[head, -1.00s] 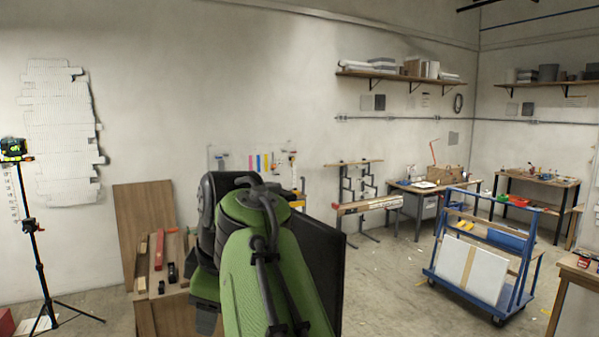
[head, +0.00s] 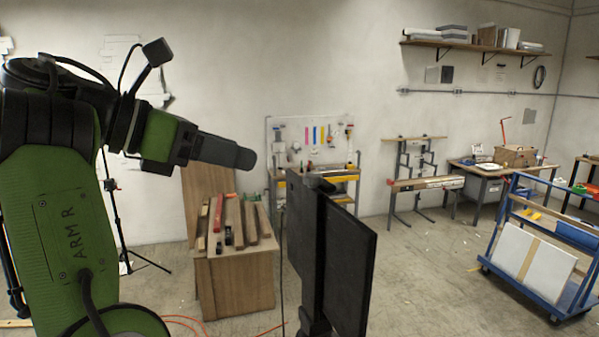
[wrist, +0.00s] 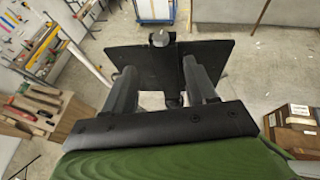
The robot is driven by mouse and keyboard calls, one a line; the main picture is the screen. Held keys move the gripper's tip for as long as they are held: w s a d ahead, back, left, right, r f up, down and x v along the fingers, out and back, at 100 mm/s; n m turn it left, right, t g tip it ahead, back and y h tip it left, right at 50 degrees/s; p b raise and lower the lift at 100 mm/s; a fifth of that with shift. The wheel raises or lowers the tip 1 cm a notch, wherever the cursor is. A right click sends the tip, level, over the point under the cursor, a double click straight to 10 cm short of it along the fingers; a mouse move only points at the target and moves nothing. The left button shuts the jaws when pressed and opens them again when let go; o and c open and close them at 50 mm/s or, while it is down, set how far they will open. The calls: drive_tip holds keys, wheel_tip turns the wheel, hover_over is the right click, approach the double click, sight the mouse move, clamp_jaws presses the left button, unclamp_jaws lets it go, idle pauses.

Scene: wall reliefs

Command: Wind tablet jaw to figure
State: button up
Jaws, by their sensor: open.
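In the head view my arm stands at the left, and its dark gripper (head: 245,157) points right, empty, in the air. In the wrist view the two fingers of my gripper (wrist: 158,68) are spread apart with nothing between them. A dark flat panel on a post (head: 345,265) stands right of the gripper in the head view. A dark panel with a round grey knob (wrist: 160,37) shows beyond the fingers in the wrist view. I cannot make out a tablet jaw or a figure. A pale wall relief (head: 120,50) is mostly hidden behind my arm.
A wooden bench (head: 235,275) with bars and a red piece on it stands behind the gripper. A tool board (head: 310,135), a trestle (head: 425,185), a desk (head: 490,175) and a blue cart (head: 545,255) stand farther right. Open floor (head: 430,290) lies in front.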

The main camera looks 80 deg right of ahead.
sight(306, 175)
drive_tip(key=b+x, duration=0.4)
drive_tip(key=x, duration=0.8)
drive_tip(key=shift+s+d+f, duration=0.1)
drive_tip(key=shift+s+f, duration=0.1)
drive_tip(key=c, duration=1)
drive_tip(key=shift+w+d+r+m+g+y+p, duration=0.1)
drive_tip(key=shift+r+m+g+y+p, duration=0.2)
drive_tip(key=shift+m+g+y+p, duration=0.55)
drive_tip(key=p, duration=0.1)
drive_tip(key=m+g+y+p, duration=0.1)
drive_tip(key=p, duration=0.1)
drive_tip(key=shift+w+d+r+m, duration=0.1)
drive_tip(key=shift+w+d+m, duration=0.1)
drive_tip(key=shift+m, duration=0.05)
drive_tip(key=shift+d+f+m+g+y, duration=0.15)
drive_tip(key=shift+f+m+g+y, duration=0.2)
drive_tip(key=shift+m+y, duration=0.5)
drive_tip(key=shift+c, duration=0.2)
drive_tip(key=shift+w, duration=0.1)
